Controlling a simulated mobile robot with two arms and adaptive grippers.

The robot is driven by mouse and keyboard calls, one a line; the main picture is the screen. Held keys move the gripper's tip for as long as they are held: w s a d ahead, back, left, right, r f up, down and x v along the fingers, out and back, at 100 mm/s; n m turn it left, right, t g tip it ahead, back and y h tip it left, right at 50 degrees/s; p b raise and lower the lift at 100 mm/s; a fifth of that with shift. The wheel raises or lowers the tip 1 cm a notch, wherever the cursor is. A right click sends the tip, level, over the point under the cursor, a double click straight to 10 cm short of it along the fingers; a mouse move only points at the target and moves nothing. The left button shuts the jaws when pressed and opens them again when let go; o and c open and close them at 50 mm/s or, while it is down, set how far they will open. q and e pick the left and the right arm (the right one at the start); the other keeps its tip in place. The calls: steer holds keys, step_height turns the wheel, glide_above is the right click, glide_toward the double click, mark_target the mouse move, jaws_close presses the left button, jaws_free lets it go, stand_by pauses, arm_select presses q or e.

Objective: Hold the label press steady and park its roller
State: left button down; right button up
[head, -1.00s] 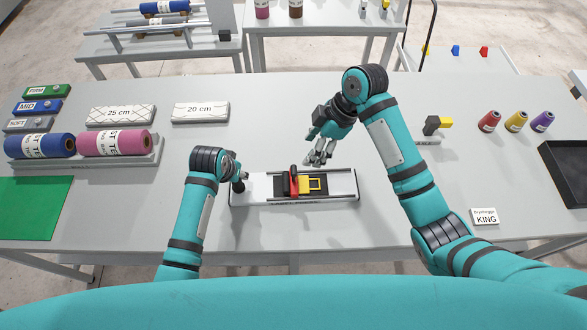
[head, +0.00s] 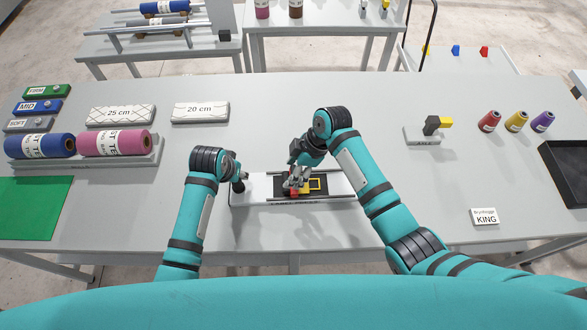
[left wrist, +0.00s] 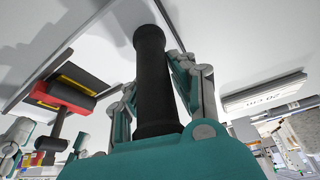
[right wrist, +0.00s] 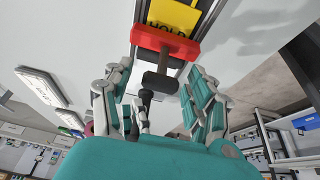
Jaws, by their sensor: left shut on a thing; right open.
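The label press (head: 340,184) is a pale bed with dark rails near the table's front edge. My left gripper (head: 239,184) is shut on the black upright post (left wrist: 152,80) at its left end. The red roller (right wrist: 165,40) with its dark handle (right wrist: 160,80) sits on the rails, beside a yellow plate (right wrist: 172,14) marked HOLD.
Fabric rolls (head: 114,143) lie at the left. A KING card (head: 485,216) lies front right.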

arm_select(q)
steer(key=shift+s+f, duration=0.25)
steer(key=shift+f, duration=0.1)
arm_select(e)
jaws_close()
